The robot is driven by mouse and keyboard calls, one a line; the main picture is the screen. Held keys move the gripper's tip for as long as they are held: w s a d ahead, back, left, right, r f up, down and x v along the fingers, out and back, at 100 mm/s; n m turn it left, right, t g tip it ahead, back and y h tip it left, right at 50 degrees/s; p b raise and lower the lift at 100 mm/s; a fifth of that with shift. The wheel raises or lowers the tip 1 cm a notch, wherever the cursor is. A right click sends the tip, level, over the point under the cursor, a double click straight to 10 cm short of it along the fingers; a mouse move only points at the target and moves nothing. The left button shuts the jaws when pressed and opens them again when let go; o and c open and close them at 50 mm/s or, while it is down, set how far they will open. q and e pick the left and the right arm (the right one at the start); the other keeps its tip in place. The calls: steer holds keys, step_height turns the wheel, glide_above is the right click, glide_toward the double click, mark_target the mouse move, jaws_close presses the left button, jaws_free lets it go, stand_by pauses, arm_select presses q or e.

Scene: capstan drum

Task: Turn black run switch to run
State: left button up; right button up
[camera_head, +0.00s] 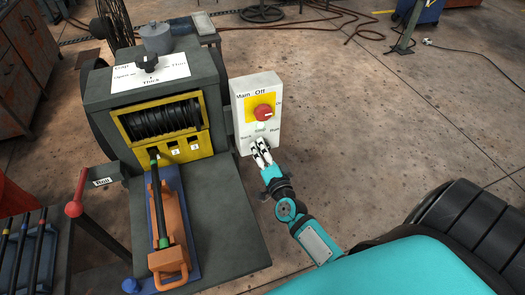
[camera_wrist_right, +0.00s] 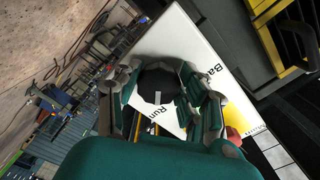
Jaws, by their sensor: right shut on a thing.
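The white control box (camera_head: 244,105) stands right of the grey machine, with "Main Off/On" labels above and "Back" and "Run" below. My right gripper (camera_head: 262,150) reaches its lower front from below right and hides the black run switch in the head view. In the right wrist view the round black run switch (camera_wrist_right: 158,80) sits between the fingers of my right gripper (camera_wrist_right: 160,92), which is shut on it. A short white mark shows on the knob, towards the "Run" label. My left gripper is not in view.
A red main switch (camera_head: 263,112) sits on a yellow plate just above my right gripper. Left of the box is the grey machine (camera_head: 97,90) with a black drum (camera_head: 160,118), an orange slide (camera_head: 172,225) and a red-knobbed lever (camera_head: 74,209).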

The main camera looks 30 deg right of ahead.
stand_by(0.6)
steer(key=o, duration=1.2)
steer(key=shift+s, duration=0.15)
steer(key=v, duration=1.1)
steer(key=shift+s+a, duration=0.2)
steer(key=shift+s, duration=0.2)
